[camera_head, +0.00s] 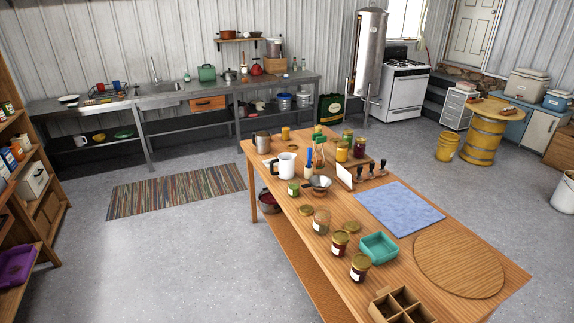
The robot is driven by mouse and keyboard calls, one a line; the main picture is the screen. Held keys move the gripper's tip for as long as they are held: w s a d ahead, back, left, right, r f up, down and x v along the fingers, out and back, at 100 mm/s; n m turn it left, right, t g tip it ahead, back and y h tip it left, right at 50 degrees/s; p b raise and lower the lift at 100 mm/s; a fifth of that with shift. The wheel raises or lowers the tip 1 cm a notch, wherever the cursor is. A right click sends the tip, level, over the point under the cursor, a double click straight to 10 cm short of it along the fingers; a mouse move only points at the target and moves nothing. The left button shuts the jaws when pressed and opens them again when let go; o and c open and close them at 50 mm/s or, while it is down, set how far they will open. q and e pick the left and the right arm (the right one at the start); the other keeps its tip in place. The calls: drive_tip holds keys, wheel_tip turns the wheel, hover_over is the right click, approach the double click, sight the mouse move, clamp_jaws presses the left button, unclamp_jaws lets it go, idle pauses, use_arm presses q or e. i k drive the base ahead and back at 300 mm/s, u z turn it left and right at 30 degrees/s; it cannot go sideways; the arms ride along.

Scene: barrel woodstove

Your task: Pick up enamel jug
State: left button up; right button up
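A white jug (287,166) with a dark handle on its left side, which looks like the enamel jug, stands upright on the wooden table (395,258) near its far left edge. A grey metal pitcher (262,142) stands just behind it, towards the far left corner. A blue-handled utensil (309,157) and a small green-labelled jar (293,188) are close to the jug on its right and front. Neither of my grippers shows in the head view.
Jars (340,243), a teal tray (379,247), a blue mat (399,208), a round wooden board (458,265) and a divided wooden box (402,305) share the table. Open floor (170,260) lies left of it, with a striped rug (177,190). Shelves (30,190) stand far left.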

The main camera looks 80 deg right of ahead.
sight(286, 160)
drive_tip(key=z, duration=1.8)
